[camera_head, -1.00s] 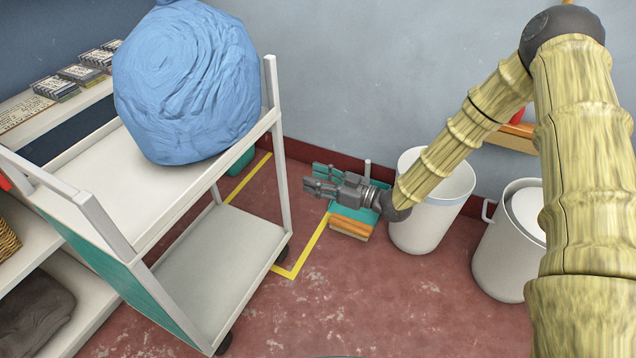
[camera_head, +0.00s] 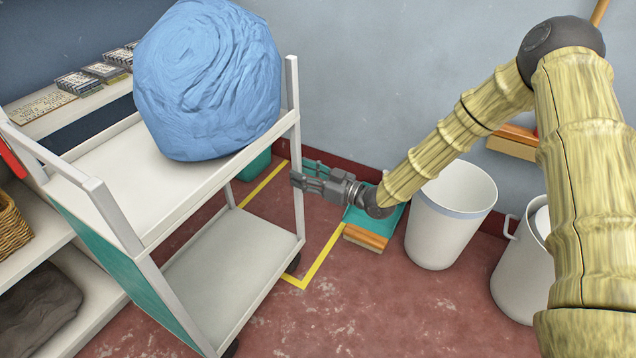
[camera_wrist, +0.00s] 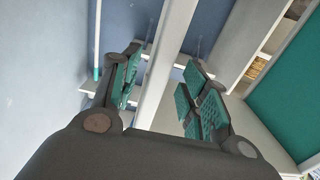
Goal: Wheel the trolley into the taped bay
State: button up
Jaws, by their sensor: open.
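The white two-shelf trolley (camera_head: 230,265) stands at the left in the head view, with a teal end panel and a large blue bundle (camera_head: 205,85) on its top shelf. The yellow tape of the bay (camera_head: 322,258) shows on the floor behind and to the right of the trolley; part of its outline is hidden by the trolley. My gripper (camera_head: 300,180) is at the trolley's right-hand corner post. In the wrist view, the open fingers of my gripper (camera_wrist: 165,88) stand on either side of a white post (camera_wrist: 170,50), with gaps visible on both sides.
A white bin (camera_head: 450,215) and a second white container (camera_head: 525,265) stand along the wall at the right. A teal and orange item (camera_head: 370,230) lies beside the tape. Shelving with a wicker basket (camera_head: 10,225) is at the far left. The red floor in front is clear.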

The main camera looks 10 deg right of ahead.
jog(key=shift+x, duration=0.9)
jog(key=shift+c, duration=0.4)
grip_shut()
